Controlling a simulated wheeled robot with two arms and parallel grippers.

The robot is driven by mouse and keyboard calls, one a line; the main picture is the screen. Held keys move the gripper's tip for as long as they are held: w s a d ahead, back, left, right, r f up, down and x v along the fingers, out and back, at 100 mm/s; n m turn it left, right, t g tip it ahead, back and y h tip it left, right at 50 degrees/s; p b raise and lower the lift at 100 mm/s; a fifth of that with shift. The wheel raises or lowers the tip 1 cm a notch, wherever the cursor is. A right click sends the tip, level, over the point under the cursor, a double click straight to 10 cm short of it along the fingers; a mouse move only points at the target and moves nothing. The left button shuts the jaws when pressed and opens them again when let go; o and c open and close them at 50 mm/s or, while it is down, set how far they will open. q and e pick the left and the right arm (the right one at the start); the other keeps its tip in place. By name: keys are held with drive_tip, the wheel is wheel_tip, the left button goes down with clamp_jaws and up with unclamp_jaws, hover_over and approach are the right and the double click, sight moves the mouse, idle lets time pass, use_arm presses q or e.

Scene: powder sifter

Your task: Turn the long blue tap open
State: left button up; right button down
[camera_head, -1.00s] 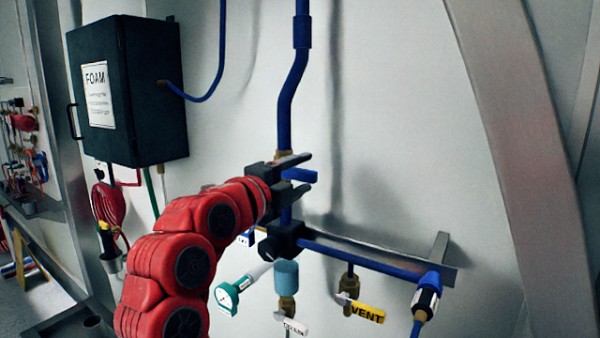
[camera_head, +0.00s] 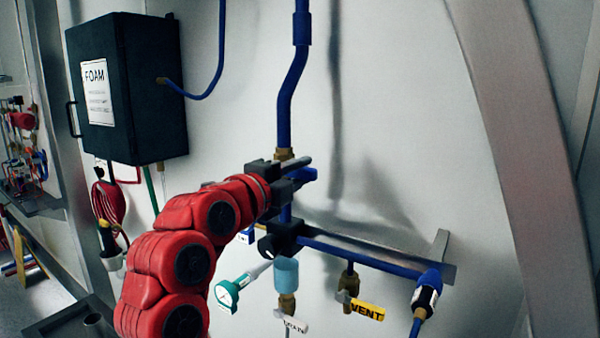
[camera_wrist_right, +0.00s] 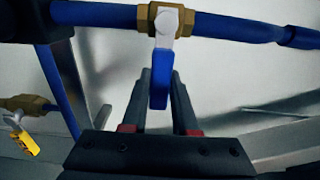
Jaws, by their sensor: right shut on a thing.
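The long blue tap is a blue lever (camera_wrist_right: 160,80) on a brass valve body (camera_wrist_right: 165,20) in a vertical blue pipe (camera_head: 285,110). In the head view the lever (camera_head: 309,174) sticks out to the right, just below the brass fitting. My right gripper (camera_head: 303,168) is shut on the lever, with dark fingers above and below it. In the right wrist view the fingers (camera_wrist_right: 161,85) lie on both sides of the lever. Part of the valve is hidden behind the gripper in the head view. My left gripper is not in view.
A black FOAM box (camera_head: 150,90) hangs at the left. The wall right of the pipe is clear.

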drive_tip(key=shift+f, duration=0.1)
idle(0.7)
drive_tip(key=shift+n+b, duration=0.4)
drive_tip(key=shift+b, duration=0.4)
drive_tip(key=shift+r+n+b, duration=0.4)
drive_tip(key=shift+n+b, duration=0.3)
drive_tip(key=shift+b, duration=0.05)
drive_tip(key=shift+w+a+r+n+b, duration=0.15)
drive_tip(key=shift+r+n+b, duration=0.55)
drive_tip(key=shift+n, duration=0.3)
drive_tip(key=shift+w+a+r+n+b, duration=0.15)
drive_tip(key=shift+r+n+b, duration=0.2)
drive_tip(key=shift+n, duration=0.35)
drive_tip(key=shift+w+a+r+n+b, duration=0.1)
drive_tip(key=shift+a+r+n+b, duration=0.1)
drive_tip(key=shift+r+n, duration=0.4)
drive_tip(key=shift+f, duration=0.15)
drive_tip(key=c, duration=0.7)
unclamp_jaws()
